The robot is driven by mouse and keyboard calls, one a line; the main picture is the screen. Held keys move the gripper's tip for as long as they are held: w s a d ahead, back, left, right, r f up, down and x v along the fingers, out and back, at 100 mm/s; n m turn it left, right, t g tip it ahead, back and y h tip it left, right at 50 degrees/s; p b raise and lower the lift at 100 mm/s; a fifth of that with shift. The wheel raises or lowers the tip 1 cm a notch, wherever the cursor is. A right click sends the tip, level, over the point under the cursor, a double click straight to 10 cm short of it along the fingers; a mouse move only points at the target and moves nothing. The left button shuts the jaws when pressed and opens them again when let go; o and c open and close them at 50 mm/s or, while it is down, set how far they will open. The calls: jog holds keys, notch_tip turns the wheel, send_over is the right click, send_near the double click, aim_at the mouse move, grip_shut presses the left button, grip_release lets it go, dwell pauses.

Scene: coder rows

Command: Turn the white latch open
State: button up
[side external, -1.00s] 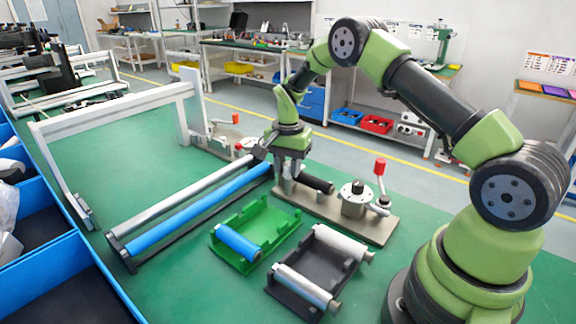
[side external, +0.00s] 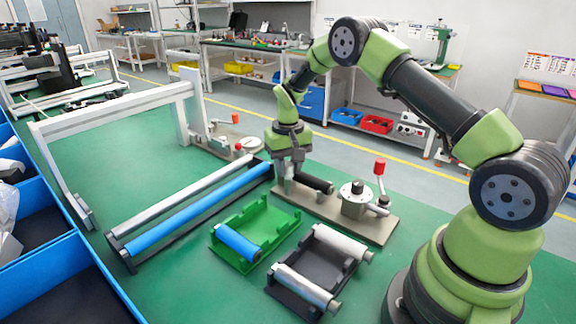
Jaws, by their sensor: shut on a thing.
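My gripper (side external: 283,179) points down at the left end of a metal base plate (side external: 338,218), beside the far end of the rollers. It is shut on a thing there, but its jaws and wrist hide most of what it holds. I cannot make out the white latch clearly; it may be behind or between the fingers. A dark cylinder (side external: 314,184) lies just right of the fingers.
A blue roller (side external: 200,209) and a grey roller run left from the gripper. A green tray (side external: 278,219) and a black tray (side external: 318,260) with rollers stand in front. A red-knobbed lever (side external: 380,168) rises at right. A white frame (side external: 112,108) stands at left.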

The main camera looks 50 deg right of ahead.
jog(key=n, duration=0.4)
jog(key=shift+n, duration=2.5)
jog(key=o, duration=0.9)
notch_tip(320, 180, up, 10)
